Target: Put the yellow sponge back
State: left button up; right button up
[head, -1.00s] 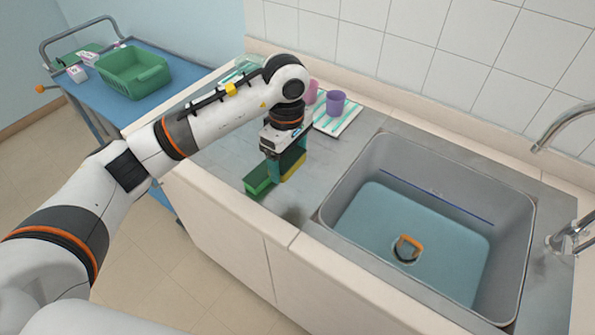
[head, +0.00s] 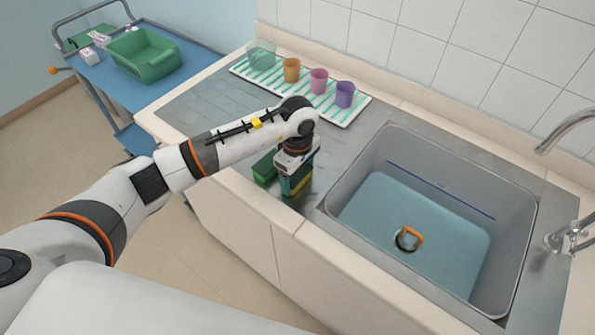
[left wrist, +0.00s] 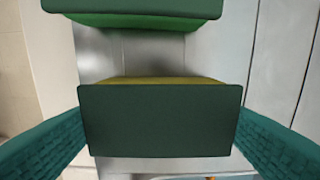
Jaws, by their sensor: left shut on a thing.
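The yellow sponge (head: 302,184) has a dark green face, which fills the middle of the left wrist view (left wrist: 160,122) with a thin yellow edge above it. My left gripper (head: 295,183) is shut on the sponge, one teal finger on each side, at the counter strip left of the sink. I cannot tell whether the sponge touches the counter. A green block (head: 265,167), like a second sponge, lies just left of the held one. It also shows at the top of the left wrist view (left wrist: 135,18), apart from the yellow sponge. My right gripper is not in view.
The sink (head: 375,165) holds water and an orange-rimmed object (head: 409,238). A striped mat (head: 358,108) behind carries a clear green container (head: 261,55) and orange, pink and purple cups (head: 345,94). A green basket (head: 145,55) stands on the blue cart. The steel drainboard's left part is clear.

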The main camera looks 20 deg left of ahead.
pick_arm(q)
jog(key=shift+f, duration=0.2)
jog(key=o, duration=0.9)
jog(key=shift+r, duration=0.1)
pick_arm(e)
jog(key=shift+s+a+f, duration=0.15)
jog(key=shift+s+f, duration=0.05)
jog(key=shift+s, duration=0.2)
pick_arm(q)
jog(key=shift+r, duration=0.15)
jog(key=shift+w+r, duration=0.1)
jog(key=shift+r, duration=0.15)
notch_tip(320, 180, up, 11)
jog(key=b, duration=0.3)
jog(key=shift+r+b, duration=0.2)
jog(key=shift+b, duration=0.15)
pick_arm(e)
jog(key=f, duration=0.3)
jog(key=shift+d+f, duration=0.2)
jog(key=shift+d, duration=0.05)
